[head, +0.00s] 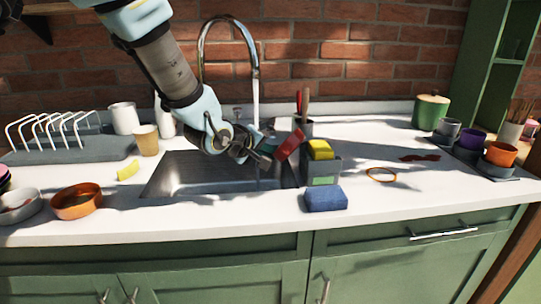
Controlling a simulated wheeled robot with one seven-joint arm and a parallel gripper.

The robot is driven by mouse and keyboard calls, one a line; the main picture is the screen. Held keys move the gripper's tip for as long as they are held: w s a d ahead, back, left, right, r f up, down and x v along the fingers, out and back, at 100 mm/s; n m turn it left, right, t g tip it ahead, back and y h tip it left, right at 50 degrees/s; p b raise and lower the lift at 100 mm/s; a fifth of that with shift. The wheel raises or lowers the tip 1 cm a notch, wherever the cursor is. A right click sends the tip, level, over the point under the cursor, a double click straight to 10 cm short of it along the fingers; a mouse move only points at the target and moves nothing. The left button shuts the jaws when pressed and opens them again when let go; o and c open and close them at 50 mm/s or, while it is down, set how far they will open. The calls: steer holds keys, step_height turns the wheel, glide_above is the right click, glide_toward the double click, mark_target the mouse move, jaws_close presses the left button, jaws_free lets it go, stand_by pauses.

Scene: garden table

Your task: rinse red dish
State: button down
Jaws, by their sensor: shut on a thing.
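My gripper (268,153) is over the right part of the sink (190,177), shut on the red dish (290,145). The dish is steeply tilted, held above the sink's right edge near the caddy. The curved metal tap (229,22) is running, and its thin water stream (256,100) drops into the sink. In the picture the stream lies left of the dish and passes by my gripper. I cannot tell whether water touches the dish. My gripper hides part of the stream and perhaps the dish's near edge.
A caddy (322,175) with a yellow sponge (320,149) stands right of the sink, with a blue sponge (325,199) in front. A dish rack (75,150) and an orange bowl (77,202) are left. Cups (501,153) stand far right. The right front counter is clear.

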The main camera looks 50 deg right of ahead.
steer(key=w+a+f, duration=0.2)
steer(key=w+a, duration=0.3)
steer(key=w, duration=0.1)
steer(key=shift+w+f, duration=0.35)
steer(key=shift+f, duration=0.05)
stand_by(1.6)
steer(key=p, duration=0.5)
steer(key=shift+r+h, duration=0.3)
steer(key=shift+r, duration=0.05)
